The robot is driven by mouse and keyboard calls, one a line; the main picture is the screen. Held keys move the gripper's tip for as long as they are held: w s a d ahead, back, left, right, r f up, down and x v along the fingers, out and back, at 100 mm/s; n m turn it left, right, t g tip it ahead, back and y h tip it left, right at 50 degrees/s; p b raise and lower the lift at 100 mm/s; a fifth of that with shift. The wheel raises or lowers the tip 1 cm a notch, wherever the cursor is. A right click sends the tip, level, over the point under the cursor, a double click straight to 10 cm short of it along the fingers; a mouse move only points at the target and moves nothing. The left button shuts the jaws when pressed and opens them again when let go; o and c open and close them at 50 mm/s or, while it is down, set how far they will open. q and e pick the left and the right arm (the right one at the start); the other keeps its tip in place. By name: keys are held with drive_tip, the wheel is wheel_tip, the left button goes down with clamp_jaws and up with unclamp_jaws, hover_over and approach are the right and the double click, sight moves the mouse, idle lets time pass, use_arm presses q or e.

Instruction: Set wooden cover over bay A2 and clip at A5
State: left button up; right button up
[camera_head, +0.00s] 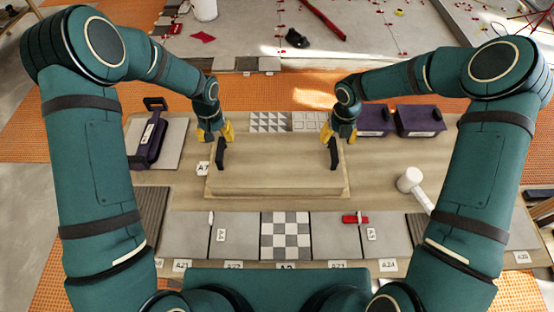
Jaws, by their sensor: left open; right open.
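The wooden cover (278,172) is a pale board lying flat on the worktable, with a black handle at its left end (221,154) and another at its right end (333,154). My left gripper (215,135) has yellow fingers, is open, and hangs just behind the left handle. My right gripper (339,133) is open just behind the right handle. Whether either touches a handle is unclear. A checkered tile (286,236) sits front centre, behind a partly hidden label that seems to read A2. A red clip-like piece (355,219) lies on the grey tile to its right. No A5 label is readable.
A white mallet (411,181) lies right of the cover. Purple boxes (420,121) stand at the back right. A purple-handled tool (150,139) stands at the left. A label A7 (203,168) is beside the cover. Patterned tiles (270,122) lie behind it.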

sight(220, 148)
use_arm(q)
wheel_tip(220, 148, down, 7)
drive_tip(key=shift+f, duration=0.15)
use_arm(e)
wheel_tip(220, 148, down, 7)
drive_tip(key=shift+f, duration=0.1)
use_arm(q)
drive_tip(key=shift+c, duration=0.4)
use_arm(e)
drive_tip(key=shift+c, duration=0.4)
use_arm(q)
clamp_jaws()
use_arm(e)
clamp_jaws()
